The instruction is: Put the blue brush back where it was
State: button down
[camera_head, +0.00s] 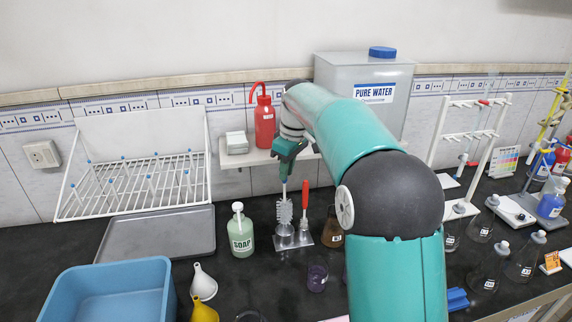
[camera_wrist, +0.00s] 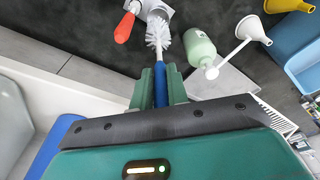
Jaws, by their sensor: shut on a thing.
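The blue brush has a blue handle (camera_wrist: 160,88), a thin pale stem and a white bristle head (camera_head: 284,212). My gripper (camera_head: 285,177) is shut on the blue handle, and its two green fingers flank it in the wrist view (camera_wrist: 161,80). The brush hangs roughly upright, bristles down, over the left cup of a metal holder (camera_head: 283,240). I cannot tell whether the bristle tip is inside the cup or just above it. A red-handled tool (camera_head: 305,195) stands upright in the right side of the holder, close beside the bristles.
A soap bottle (camera_head: 240,232) stands just left of the holder. A brown flask (camera_head: 332,230) and a purple beaker (camera_head: 317,277) stand close on its right and front. A shelf with a red wash bottle (camera_head: 264,122) and water tank (camera_head: 362,90) is behind. A blue basin (camera_head: 70,300) is front left.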

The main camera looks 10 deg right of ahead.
aim_at(285, 202)
notch_tip(285, 202, down, 3)
jog(key=shift+s+r, duration=0.15)
jog(key=shift+r, duration=0.05)
jog(key=shift+s+f, duration=0.2)
jog(key=shift+f, duration=0.55)
jog(key=shift+w+f, duration=0.2)
jog(key=shift+f, duration=1.25)
jog(key=c, duration=1.3)
grip_release()
notch_tip(285, 202, up, 14)
jog(key=s+d, duration=0.1)
jog(key=shift+s+d+f, duration=0.15)
jog(key=shift+s+d, duration=0.15)
